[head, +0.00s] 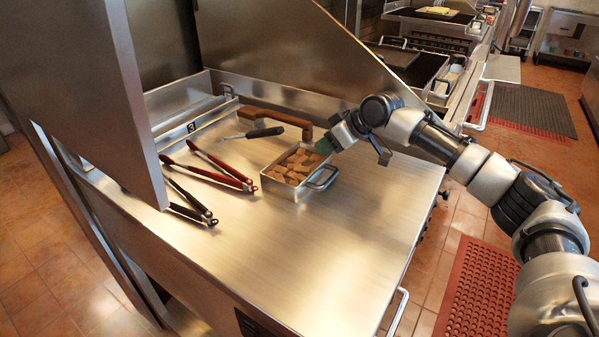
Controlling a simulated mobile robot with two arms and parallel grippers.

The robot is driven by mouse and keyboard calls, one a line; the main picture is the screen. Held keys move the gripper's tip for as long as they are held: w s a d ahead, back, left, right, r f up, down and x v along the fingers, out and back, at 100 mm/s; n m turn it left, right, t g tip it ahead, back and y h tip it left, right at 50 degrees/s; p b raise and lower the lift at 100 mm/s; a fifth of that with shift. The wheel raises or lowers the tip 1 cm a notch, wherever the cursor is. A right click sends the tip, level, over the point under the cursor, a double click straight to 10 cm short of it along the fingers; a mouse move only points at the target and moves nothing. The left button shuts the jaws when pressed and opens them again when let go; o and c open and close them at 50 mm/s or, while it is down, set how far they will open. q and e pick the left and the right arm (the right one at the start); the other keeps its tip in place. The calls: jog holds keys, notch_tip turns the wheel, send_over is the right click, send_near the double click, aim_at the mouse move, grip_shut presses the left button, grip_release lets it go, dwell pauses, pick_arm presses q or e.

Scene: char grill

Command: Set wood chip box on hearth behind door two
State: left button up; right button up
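The wood chip box (317,186) is an open metal tray filled with brown wood chips, with a wire handle on its right end. It sits upright on the steel counter (330,245). My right gripper (325,147) is at the box's far right corner, with a green fingertip close to the rim. I cannot tell whether it touches the box or how far its fingers are apart. My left gripper is out of view. A raised grey panel (85,80) stands at the left. No door marked two and no hearth can be made out.
Red-handled tongs (215,170) and black-handled tongs (190,203) lie left of the box. A black-handled tool (257,133) and a wooden-handled brush (275,118) lie behind it. A strip marked 3 (192,127) is at the back left. The counter's front is clear.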

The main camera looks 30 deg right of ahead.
aim_at(305, 173)
jog(key=x, duration=0.4)
jog(key=shift+a, duration=0.1)
grip_shut()
